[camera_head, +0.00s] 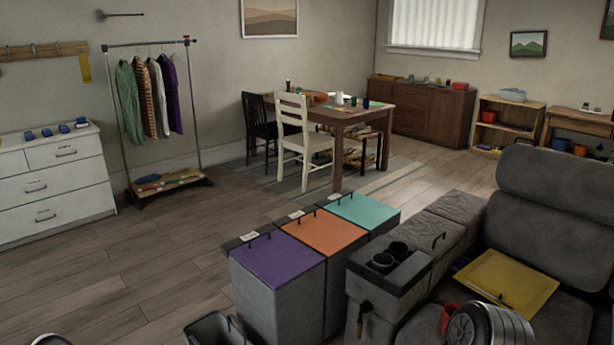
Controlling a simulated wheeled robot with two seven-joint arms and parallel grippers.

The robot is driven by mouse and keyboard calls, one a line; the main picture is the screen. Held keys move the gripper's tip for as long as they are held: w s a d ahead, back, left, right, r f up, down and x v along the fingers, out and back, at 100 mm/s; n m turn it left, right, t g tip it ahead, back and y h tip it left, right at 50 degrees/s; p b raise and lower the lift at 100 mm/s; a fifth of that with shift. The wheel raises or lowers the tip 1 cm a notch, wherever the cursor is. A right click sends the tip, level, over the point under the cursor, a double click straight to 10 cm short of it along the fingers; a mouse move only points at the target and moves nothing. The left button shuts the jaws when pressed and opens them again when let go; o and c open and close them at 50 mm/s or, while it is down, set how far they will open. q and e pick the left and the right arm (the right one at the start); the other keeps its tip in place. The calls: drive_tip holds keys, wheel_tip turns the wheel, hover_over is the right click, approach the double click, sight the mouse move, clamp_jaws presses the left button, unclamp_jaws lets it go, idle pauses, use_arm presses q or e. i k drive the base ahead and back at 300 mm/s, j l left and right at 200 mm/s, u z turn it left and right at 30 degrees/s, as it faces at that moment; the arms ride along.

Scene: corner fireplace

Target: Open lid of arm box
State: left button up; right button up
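The arm box (385,290) is the grey armrest of the sofa at the lower right. Its front top holds two dark cup holders (390,257). Behind them is a grey padded lid (427,233) with a small dark handle (438,241) at its right edge. The lid looks shut, lying level with the rest of the armrest. Neither gripper's fingers show. A rounded grey part of my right arm shows at the bottom right, over the sofa seat, with the arm box to its left. A small part of my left arm shows at the bottom left edge.
Bins with purple (285,259), orange (325,232) and teal (364,211) lids stand left of the arm box. A yellow tray (506,280) and a red cup (449,318) are on the sofa seat. A dark open container (212,330) is at the bottom. Left floor is clear.

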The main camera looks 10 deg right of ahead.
sight(432, 235)
drive_tip(key=i+l, duration=0.3)
drive_tip(key=i, duration=0.15)
drive_tip(key=i+l, duration=0.25)
drive_tip(key=i, duration=0.25)
drive_tip(key=i+l, duration=0.3)
drive_tip(key=i, duration=0.15)
drive_tip(key=i+l, duration=0.15)
drive_tip(key=l, duration=0.15)
drive_tip(key=i+l, duration=0.1)
drive_tip(key=l, duration=0.15)
drive_tip(key=i+l, duration=0.15)
drive_tip(key=l, duration=0.15)
drive_tip(key=z, duration=0.05)
